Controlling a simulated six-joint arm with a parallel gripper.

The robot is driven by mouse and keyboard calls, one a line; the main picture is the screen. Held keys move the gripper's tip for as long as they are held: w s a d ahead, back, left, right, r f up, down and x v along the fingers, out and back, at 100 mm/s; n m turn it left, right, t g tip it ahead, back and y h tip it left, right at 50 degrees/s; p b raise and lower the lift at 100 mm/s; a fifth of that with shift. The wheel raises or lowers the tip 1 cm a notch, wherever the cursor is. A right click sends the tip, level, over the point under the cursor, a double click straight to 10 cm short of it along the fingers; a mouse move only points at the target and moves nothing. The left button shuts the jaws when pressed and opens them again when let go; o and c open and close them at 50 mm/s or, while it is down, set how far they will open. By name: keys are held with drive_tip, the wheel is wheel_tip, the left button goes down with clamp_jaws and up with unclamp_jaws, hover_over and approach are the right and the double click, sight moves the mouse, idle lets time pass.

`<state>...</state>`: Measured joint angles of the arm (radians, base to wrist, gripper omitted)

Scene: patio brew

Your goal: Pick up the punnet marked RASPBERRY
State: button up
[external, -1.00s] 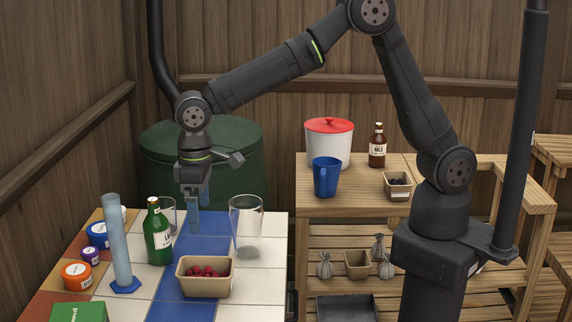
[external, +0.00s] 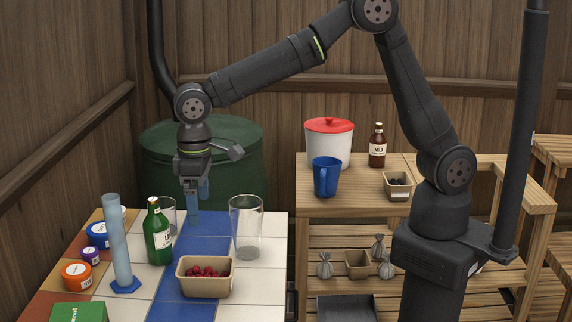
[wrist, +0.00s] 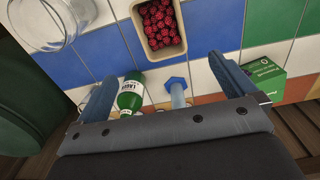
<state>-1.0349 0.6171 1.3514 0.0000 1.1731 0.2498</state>
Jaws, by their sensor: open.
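A tan punnet (external: 206,287) full of red berries stands on the blue tile strip near the front of the tiled table. No marking on it is readable in either view. It also shows at the top middle of the wrist view (wrist: 149,57). My gripper (external: 196,214) is open and empty, pointing down above the table behind the punnet. In the wrist view its two blue fingers (wrist: 164,86) are spread apart, with the punnet beyond them. A second, smaller punnet (external: 397,186) with dark contents sits on the wooden shelf at right; its label is too small to read.
A green bottle (external: 158,234), a tall cylinder with a blue foot (external: 118,245) and a clear glass jar (external: 246,228) stand around the punnet. Small lidded tubs (external: 77,274) and a green box (external: 80,313) are at left.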

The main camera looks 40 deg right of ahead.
approach(206, 278)
drive_tip(key=w+d+f, duration=0.1)
drive_tip(key=f, duration=0.1)
drive_tip(key=w+d+f, duration=0.1)
drive_tip(key=f, duration=0.1)
drive_tip(key=w+f, duration=0.1)
drive_tip(key=f, duration=0.1)
drive_tip(key=shift+w+d+f, duration=0.25)
drive_tip(key=shift+d+f, duration=0.1)
drive_tip(key=shift+d, duration=0.05)
drive_tip(key=shift+a+f, duration=0.2)
drive_tip(key=shift+f, duration=2.65)
drive_tip(key=c, duration=1.1)
